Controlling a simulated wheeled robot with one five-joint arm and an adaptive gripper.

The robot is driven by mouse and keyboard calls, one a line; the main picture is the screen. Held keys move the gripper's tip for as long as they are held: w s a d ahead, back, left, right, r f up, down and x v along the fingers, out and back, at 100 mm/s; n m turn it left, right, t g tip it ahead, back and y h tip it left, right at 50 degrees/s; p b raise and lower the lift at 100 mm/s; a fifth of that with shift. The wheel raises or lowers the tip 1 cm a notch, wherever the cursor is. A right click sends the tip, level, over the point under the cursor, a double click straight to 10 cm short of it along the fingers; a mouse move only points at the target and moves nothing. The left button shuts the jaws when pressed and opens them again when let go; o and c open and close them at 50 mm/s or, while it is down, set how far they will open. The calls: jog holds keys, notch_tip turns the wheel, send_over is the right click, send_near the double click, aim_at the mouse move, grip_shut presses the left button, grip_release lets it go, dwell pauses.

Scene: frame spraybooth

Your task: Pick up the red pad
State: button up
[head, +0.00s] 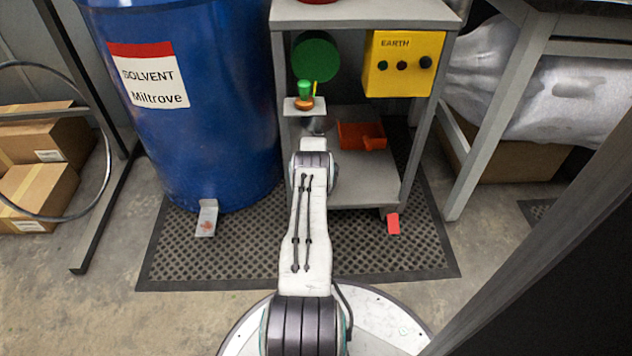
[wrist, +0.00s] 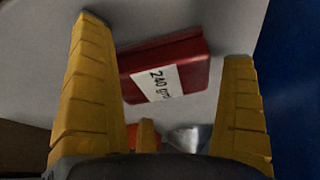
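The red pad (wrist: 185,50) shows in the wrist view as a dark red block with a white "240 grit" label, on or against a grey surface. My gripper (wrist: 165,42) is open, with its two yellow fingers spread to the left and right of the pad. The pad appears between the fingers, with no visible contact; its distance is hard to tell. In the head view my arm reaches toward the grey cart, and the fingers are not clearly visible. A red item (head: 318,1) is cut off at the top edge there; I cannot tell whether it is the pad.
The grey cart (head: 360,14) carries a yellow "EARTH" box (head: 402,80) and an orange-red object (head: 362,135) on its lower shelf. A small ledge (head: 304,108) holds green and orange items. A blue solvent drum (head: 190,150) stands left; a grey table leg (head: 480,140) stands right.

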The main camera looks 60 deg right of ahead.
jog(key=shift+a+f, duration=0.1)
jog(key=shift+f, duration=0.05)
jog(key=c, duration=1.1)
